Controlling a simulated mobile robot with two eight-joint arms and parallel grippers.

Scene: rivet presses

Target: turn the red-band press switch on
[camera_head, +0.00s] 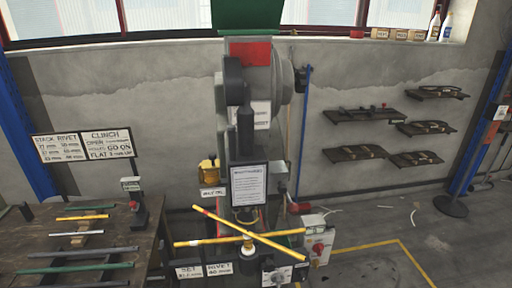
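A tall grey press (283,85) stands in the middle against the wall, with a red band (250,52) near its top under a green panel. A light grey box with a red knob (318,247) is mounted low on the right of the press. A second box with a dark front and a round knob (277,275) sits at the bottom edge, partly cut off. I cannot tell which is the switch, or its on or off position. Neither of my grippers shows in the head view.
Crossed yellow bars (275,244) lie in front of the press. A wooden table (130,220) with coloured rods is at the left. Shelves (362,117) hang on the right wall. Floor (440,235) at the right is mostly clear, with a yellow line.

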